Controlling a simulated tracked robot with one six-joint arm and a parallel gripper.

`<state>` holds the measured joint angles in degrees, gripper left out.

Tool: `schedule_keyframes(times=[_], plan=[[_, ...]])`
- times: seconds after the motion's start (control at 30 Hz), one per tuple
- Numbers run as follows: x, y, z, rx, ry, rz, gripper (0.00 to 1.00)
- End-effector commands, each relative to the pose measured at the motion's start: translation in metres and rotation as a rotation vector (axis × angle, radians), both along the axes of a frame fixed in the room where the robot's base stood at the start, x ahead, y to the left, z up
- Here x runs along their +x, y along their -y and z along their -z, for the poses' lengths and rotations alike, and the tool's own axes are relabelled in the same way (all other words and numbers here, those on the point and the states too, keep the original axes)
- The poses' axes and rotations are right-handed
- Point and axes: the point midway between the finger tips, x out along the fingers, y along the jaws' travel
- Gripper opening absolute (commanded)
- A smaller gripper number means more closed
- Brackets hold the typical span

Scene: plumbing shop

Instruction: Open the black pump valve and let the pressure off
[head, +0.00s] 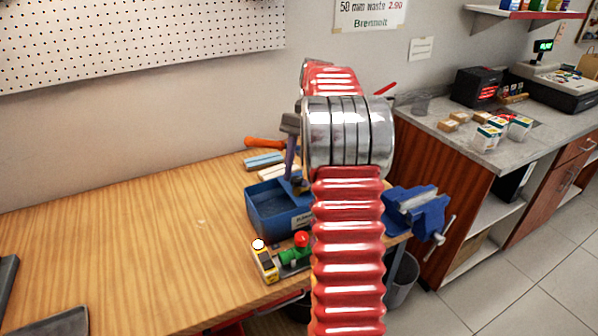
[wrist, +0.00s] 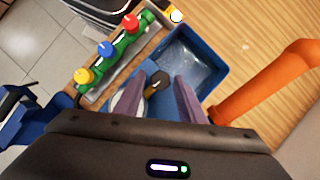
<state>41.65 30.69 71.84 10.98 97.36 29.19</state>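The black pump valve (wrist: 160,79) is a small round black knob on a brass-coloured stem in the wrist view. It belongs to the blue test pump, whose water-filled tank (wrist: 212,66) lies beyond it; the tank also shows in the head view (head: 262,216). My gripper (wrist: 161,77) is open, with one grey-purple finger on each side of the knob in the picture. I cannot tell whether either finger touches it. In the head view my gripper (head: 293,172) points down over the tank, and the knob is hidden. A pale round gauge (wrist: 122,104) is partly hidden by the left finger.
The orange pump handle (wrist: 268,84) lies close right of my gripper. A green manifold (wrist: 124,45) with red, blue and yellow knobs stands left of the tank. A blue vise (head: 420,212) is at the bench edge. The wooden bench (head: 130,225) is mostly clear at left.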

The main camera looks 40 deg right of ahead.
Motion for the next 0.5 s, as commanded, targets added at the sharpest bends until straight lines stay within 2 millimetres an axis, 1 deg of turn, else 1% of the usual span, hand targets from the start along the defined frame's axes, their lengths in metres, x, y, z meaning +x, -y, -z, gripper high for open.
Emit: schedule_keyframes(times=[0.1, 0.37, 0.5], plan=[[0.0003, 0.0002, -0.0004, -0.001, 0.001, 0.000, 0.42], [0.0006, 0.0009, -0.0015, -0.002, 0.003, 0.001, 0.42], [0.0018, 0.0035, -0.0073, -0.003, 0.004, 0.001, 0.42]])
